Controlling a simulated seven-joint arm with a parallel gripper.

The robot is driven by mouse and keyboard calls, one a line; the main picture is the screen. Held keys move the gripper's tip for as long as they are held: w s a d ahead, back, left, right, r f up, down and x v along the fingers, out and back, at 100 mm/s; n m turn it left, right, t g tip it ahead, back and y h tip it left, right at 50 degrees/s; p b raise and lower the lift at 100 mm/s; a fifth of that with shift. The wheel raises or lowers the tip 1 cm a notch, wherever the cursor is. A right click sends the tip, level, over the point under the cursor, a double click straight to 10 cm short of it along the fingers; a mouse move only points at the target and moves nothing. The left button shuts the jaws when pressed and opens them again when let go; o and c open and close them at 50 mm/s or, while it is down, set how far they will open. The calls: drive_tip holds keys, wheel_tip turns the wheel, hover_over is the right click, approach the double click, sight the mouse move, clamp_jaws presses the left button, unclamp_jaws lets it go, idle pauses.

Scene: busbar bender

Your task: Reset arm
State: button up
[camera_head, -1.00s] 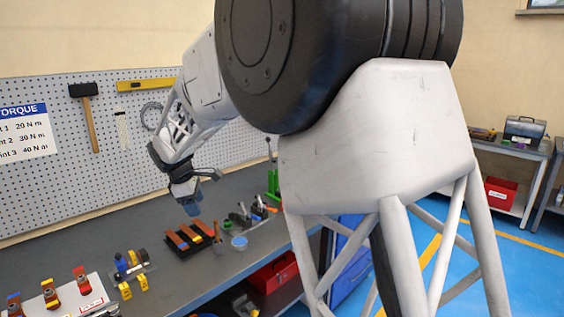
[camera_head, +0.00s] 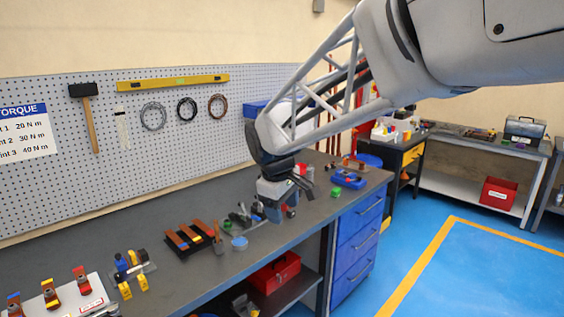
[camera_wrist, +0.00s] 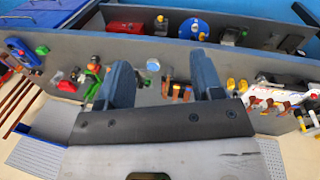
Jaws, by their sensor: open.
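My gripper (camera_head: 272,212) hangs low over the grey workbench (camera_head: 120,205) in the head view, near its right part, pointing down. In the wrist view my gripper (camera_wrist: 163,82) shows two blue-grey fingers spread wide apart with nothing between them. The bench lies beyond the fingers there. A small bender-like tool (camera_head: 240,214) with dark levers stands just left of my gripper in the head view. My gripper partly covers things behind it, and I cannot tell whether it touches any.
A blue tool (camera_head: 348,180) lies to the right. A pegboard (camera_head: 60,180) backs the bench. Open blue floor (camera_head: 470,265) lies right.

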drive_tip(key=s+d+f+m, duration=0.2)
drive_tip(key=s+d, duration=0.4)
drive_tip(key=s, duration=0.3)
drive_tip(key=s+d+f+m, duration=0.2)
drive_tip(key=s+d+m, duration=0.3)
drive_tip(key=s, duration=0.5)
drive_tip(key=s+d+f+m+y, duration=0.1)
drive_tip(key=s+d+f+m, duration=0.1)
drive_tip(key=s+d+m, duration=0.2)
drive_tip(key=s+d, duration=0.3)
drive_tip(key=s, duration=0.3)
drive_tip(key=shift+d+f+t, duration=0.15)
drive_tip(key=shift+d+t, duration=0.05)
drive_tip(key=shift+t, duration=0.2)
